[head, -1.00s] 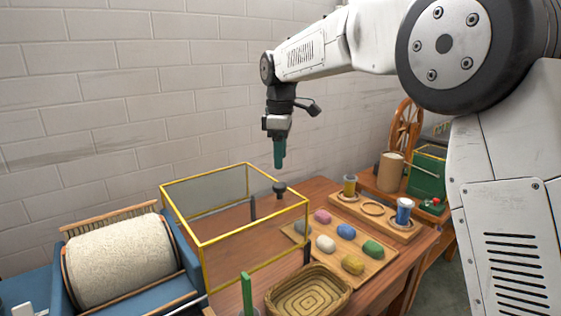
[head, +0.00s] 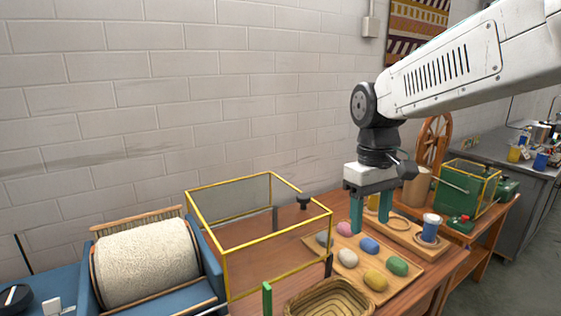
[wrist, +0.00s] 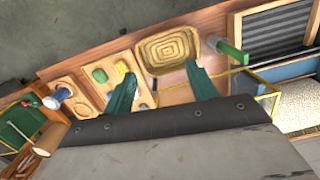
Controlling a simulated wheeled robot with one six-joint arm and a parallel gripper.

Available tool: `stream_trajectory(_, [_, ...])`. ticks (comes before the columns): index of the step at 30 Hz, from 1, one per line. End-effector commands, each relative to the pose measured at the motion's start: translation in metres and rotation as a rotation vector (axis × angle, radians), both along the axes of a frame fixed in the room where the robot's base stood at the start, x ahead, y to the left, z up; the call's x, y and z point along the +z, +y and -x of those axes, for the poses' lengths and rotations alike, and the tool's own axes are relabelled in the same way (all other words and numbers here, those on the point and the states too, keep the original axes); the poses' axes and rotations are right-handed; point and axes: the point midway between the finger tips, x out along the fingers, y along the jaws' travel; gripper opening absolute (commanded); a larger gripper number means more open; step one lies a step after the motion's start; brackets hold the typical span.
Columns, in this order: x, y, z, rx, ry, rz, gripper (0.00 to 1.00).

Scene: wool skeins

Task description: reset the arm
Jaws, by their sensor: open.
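My gripper (head: 371,208) hangs from the arm with its two green fingers pointing down, apart and with nothing between them. In the head view it is above the back of the wooden board with the wool skeins. The skeins are pink (head: 344,228), blue (head: 369,245), white (head: 347,258), green (head: 397,266), yellow (head: 375,281) and grey (head: 324,239). In the wrist view the two fingers (wrist: 162,92) spread apart, with the woven basket (wrist: 168,48) showing beyond them.
A yellow-framed clear box (head: 228,262) stands left of the skeins, with a basket (head: 328,302) in front. A holed board carries a blue-and-white cup (head: 430,228). A carding drum (head: 147,262) is at left. A green machine (head: 462,196) and spinning wheel (head: 432,140) are at right.

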Motion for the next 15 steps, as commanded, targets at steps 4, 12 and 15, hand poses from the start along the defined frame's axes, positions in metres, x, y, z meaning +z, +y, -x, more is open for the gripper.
stream_trajectory(4, [-0.003,-0.035,0.074,-0.183,-0.026,0.006,0.57])
stream_trajectory(12, [-0.029,-0.075,0.184,-0.409,-0.092,-0.001,0.57])
stream_trajectory(15, [-0.035,-0.083,0.208,-0.439,-0.125,-0.009,0.57])
